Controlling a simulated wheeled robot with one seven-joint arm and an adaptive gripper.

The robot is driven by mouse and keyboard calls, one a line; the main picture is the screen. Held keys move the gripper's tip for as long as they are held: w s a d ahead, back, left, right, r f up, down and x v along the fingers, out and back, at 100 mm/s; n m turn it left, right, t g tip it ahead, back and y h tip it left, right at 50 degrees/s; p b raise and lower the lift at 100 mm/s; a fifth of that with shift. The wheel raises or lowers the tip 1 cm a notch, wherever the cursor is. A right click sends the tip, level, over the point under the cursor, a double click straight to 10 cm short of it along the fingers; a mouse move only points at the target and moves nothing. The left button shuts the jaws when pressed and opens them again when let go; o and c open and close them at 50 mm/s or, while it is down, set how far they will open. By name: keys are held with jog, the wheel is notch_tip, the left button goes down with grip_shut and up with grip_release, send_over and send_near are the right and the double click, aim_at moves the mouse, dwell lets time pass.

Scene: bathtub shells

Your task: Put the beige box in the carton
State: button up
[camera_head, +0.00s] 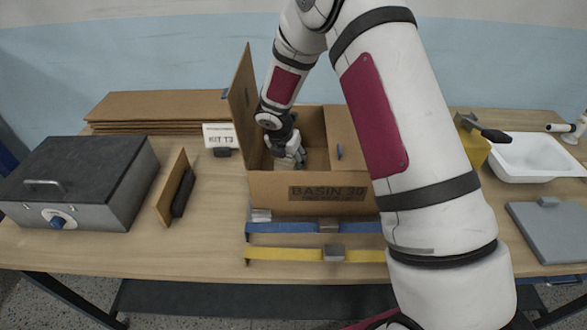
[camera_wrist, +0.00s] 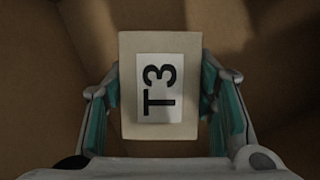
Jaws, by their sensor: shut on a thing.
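My gripper (camera_head: 289,158) reaches down inside the carton's opening. In the wrist view the beige box (camera_wrist: 130,120), with a white "T3" label, sits between the two teal-padded fingers of my gripper (camera_wrist: 160,100), which is shut on it. Brown cardboard surrounds it there. I cannot tell whether the box touches the carton floor. In the head view the box is mostly hidden.
A grey metal case (camera_head: 75,180) stands at the left, with a brown panel (camera_head: 172,185) beside it. Flat cardboard (camera_head: 150,106) and a "KIT T3" card (camera_head: 219,135) lie behind. Blue (camera_head: 285,227) and yellow (camera_head: 285,254) straps lie in front. A white basin (camera_head: 535,160) stands right.

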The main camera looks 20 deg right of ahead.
jog(key=shift+f+p, duration=0.35)
jog(key=shift+f, duration=1.8)
jog(key=shift+f, duration=0.15)
jog(key=o, duration=1.3)
